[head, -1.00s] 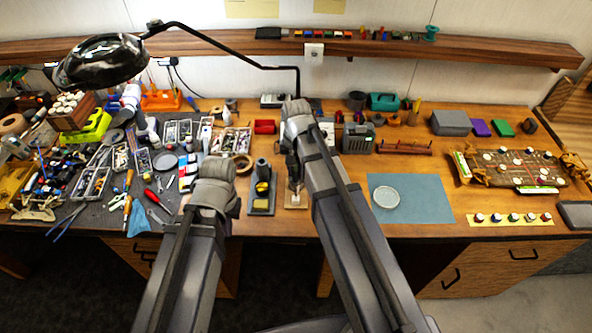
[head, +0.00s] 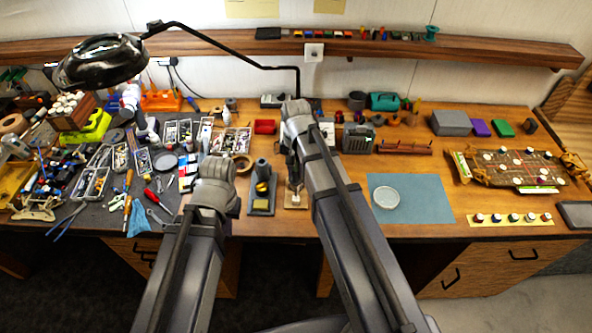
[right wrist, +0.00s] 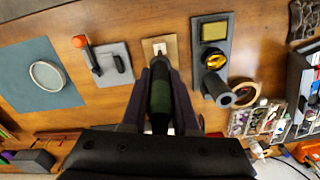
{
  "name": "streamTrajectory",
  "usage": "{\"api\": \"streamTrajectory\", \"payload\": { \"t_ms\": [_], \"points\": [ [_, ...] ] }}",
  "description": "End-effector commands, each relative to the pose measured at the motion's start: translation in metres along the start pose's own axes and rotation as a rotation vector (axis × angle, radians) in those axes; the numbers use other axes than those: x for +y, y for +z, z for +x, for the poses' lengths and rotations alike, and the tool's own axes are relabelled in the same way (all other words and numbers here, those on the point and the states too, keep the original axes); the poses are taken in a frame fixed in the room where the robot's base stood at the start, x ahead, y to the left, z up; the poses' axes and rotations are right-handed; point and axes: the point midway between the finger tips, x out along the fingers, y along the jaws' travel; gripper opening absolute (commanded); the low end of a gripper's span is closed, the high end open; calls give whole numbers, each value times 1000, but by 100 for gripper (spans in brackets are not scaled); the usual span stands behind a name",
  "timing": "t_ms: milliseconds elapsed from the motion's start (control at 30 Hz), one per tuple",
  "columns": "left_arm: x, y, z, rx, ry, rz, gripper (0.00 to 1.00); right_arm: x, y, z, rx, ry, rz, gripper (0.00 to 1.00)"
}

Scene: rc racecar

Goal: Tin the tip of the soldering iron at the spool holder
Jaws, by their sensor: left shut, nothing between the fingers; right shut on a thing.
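My right gripper (right wrist: 160,90) is shut on the soldering iron (right wrist: 160,99), gripping its dark green handle. The iron points away from the wrist camera toward a small wooden plate (right wrist: 173,50) with a pale piece on it; I cannot tell whether the tip touches. The plate also shows in the head view (head: 296,203), below my right gripper (head: 293,180). Left of it in the wrist view is a grey base (right wrist: 113,66) with an orange-red knob; which of these is the spool holder is unclear. My left gripper (head: 216,168) is shut and empty, its fingertips mostly hidden.
The iron's stand (head: 262,205), with a yellow sponge and brass wool, is just left of the wooden plate. A blue mat (head: 430,200) with a round dish (head: 386,198) lies to the right. Tools and part trays crowd the left. A magnifier lamp (head: 100,62) overhangs the back left.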

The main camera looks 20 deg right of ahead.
Motion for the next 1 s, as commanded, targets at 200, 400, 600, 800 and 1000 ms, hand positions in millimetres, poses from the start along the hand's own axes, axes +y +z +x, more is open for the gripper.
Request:
{"api": "streamTrajectory", "payload": {
  "t_ms": [200, 400, 600, 800, 1000],
  "points": [
    [0, 0, -1, 0, 0, 0, 0, 0, 0, -1, -1, 0, 0, 0],
    [-1, 1, -13, 0, 0, 0, 0, 0, 0, -13, 0, 0, 0, 0],
    [-3, 2, -29, 0, 0, 0, 0, 0, 0, -29, 0, 0, 0, 0],
    [-4, 2, -44, 0, 0, 0, 0, 0, 0, -45, 0, 0, 0, 0],
    [-6, 3, -59, 0, 0, 0, 0, 0, 0, -59, 0, 0, 0, 0]
  ]
}}
